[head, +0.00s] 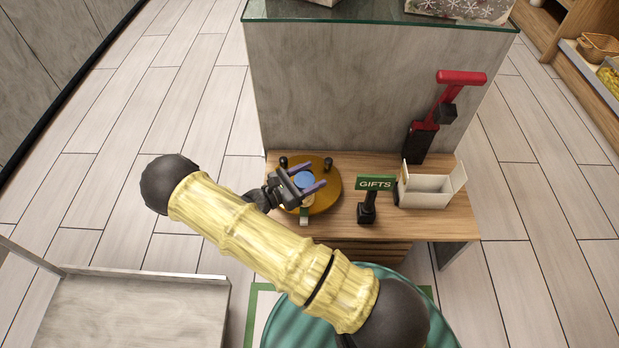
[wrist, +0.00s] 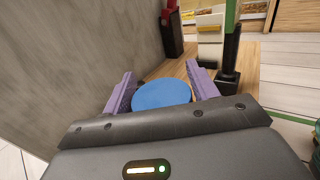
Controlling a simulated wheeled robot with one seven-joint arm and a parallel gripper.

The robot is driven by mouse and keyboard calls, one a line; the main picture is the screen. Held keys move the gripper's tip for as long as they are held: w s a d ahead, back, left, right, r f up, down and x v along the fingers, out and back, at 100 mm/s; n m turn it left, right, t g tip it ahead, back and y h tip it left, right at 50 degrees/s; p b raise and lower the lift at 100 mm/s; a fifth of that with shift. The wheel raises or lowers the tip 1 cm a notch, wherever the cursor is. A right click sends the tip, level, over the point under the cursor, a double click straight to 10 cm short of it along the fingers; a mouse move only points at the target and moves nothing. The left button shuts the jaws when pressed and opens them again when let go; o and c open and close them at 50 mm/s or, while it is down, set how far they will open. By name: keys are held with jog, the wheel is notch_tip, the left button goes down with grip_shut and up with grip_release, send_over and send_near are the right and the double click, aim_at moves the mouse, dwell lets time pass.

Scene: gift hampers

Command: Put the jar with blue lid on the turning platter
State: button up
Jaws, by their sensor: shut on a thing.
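The jar with blue lid (head: 304,181) is between the purple fingers of my gripper (head: 308,187), over the round turning platter (head: 328,197) on the wooden counter. In the wrist view the blue lid (wrist: 162,94) shows between the two purple fingers (wrist: 162,92), and my gripper is shut on the jar. The jar's body is mostly hidden by the gripper and lid. I cannot tell whether its base touches the platter.
Small dark posts (head: 328,163) stand at the platter's back edge. To the right are a green GIFTS sign (head: 374,184), an open white box (head: 427,190) and a red-and-black tool (head: 421,140). A grey panel (head: 360,90) rises behind the counter (head: 400,225).

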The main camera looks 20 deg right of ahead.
jog(key=o, duration=1.6)
jog(key=shift+a+r, duration=0.15)
jog(key=shift+a, duration=0.05)
jog(key=p+v, duration=0.3)
jog(key=v, duration=0.8)
jog(key=shift+s+a, duration=0.15)
jog(key=shift+a, duration=0.15)
